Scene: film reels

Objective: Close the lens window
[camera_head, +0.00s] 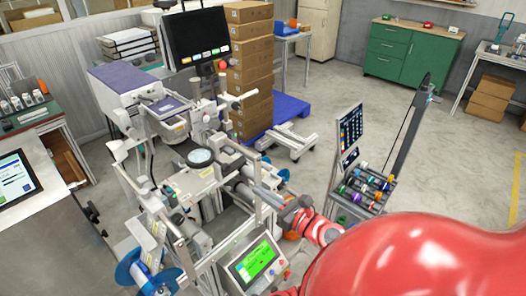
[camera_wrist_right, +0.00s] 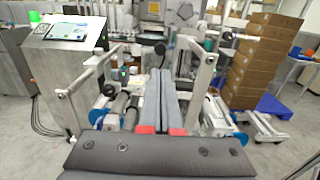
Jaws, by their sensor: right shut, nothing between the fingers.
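A grey machine (camera_head: 190,190) with rollers, posts and arms stands in the middle of the head view. A round, glassy, dark-rimmed part (camera_head: 200,157) sits on it and looks like a lens; I cannot tell for sure that it is the lens window, or whether that is open. My right gripper (camera_head: 258,190) reaches in from the right, its grey fingers at the machine's right side, right of and below the round part. In the wrist view its fingers (camera_wrist_right: 160,74) lie together, empty, pointing at the machine. Contact is unclear. My left gripper is not in view.
A control panel with a green screen (camera_head: 258,262) stands at the machine's front. Stacked cardboard boxes (camera_head: 250,75) on a blue pallet (camera_head: 290,108) are behind it. A rack of coloured spools (camera_head: 365,188) stands to the right. Open floor lies at the back right.

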